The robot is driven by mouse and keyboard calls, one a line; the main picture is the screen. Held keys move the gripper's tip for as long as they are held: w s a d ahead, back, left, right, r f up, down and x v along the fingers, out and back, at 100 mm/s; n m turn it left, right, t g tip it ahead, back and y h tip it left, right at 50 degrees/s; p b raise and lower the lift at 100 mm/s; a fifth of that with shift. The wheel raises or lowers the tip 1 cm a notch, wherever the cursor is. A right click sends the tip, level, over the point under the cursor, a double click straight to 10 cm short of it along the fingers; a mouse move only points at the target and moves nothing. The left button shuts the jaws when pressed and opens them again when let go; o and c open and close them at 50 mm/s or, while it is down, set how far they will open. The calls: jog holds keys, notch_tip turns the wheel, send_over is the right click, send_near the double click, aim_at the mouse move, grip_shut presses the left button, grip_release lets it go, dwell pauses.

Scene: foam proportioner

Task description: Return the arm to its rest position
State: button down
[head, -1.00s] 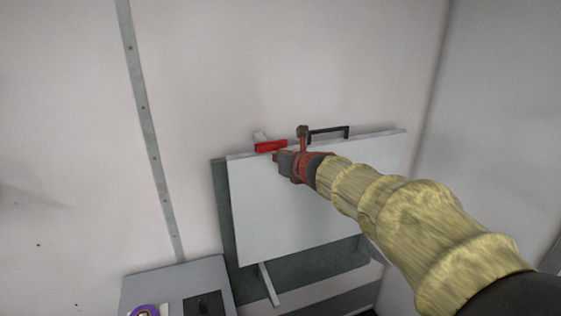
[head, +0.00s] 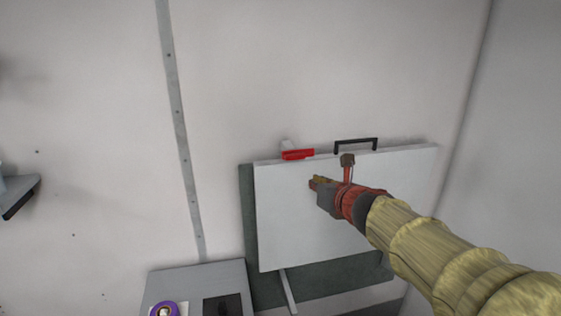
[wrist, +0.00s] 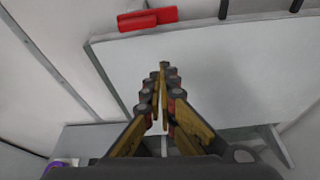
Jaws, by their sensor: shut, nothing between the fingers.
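My gripper (head: 318,184) is in front of the white panel (head: 290,220) in the head view, below a red handle (head: 298,155) on the panel's top edge. In the wrist view my gripper (wrist: 163,75) has its fingers together with nothing between them. The red handle (wrist: 147,19) shows beyond the fingertips, apart from them. My arm, in a yellowish ribbed sleeve, reaches in from the lower right of the head view.
A black bar handle (head: 356,143) is on the panel's top edge. A grey box (head: 200,280) with a purple ring (head: 164,309) stands at lower left. A grey shelf (head: 18,194) juts in at far left. A grey strip (head: 180,130) runs down the wall.

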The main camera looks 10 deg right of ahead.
jog(key=s+d+f+m+g+h, duration=0.1)
jog(key=s+d+f+m+h, duration=0.25)
jog(key=d+m, duration=0.65)
jog(key=s+f+m+g+h, duration=0.35)
jog(key=s+f+m, duration=0.25)
jog(key=s+m, duration=0.7)
jog(key=s+a+f+m+g+y, duration=0.2)
jog(key=s+a+m+y, duration=0.1)
jog(key=s+a+m, duration=0.3)
jog(key=s+a+f+m+g+y, duration=0.2)
jog(key=s+a+m, duration=0.4)
jog(key=s+a, duration=0.4)
jog(key=shift+y, duration=0.8)
jog(key=c, duration=2.6)
grip_release()
jog(key=shift+w, duration=0.1)
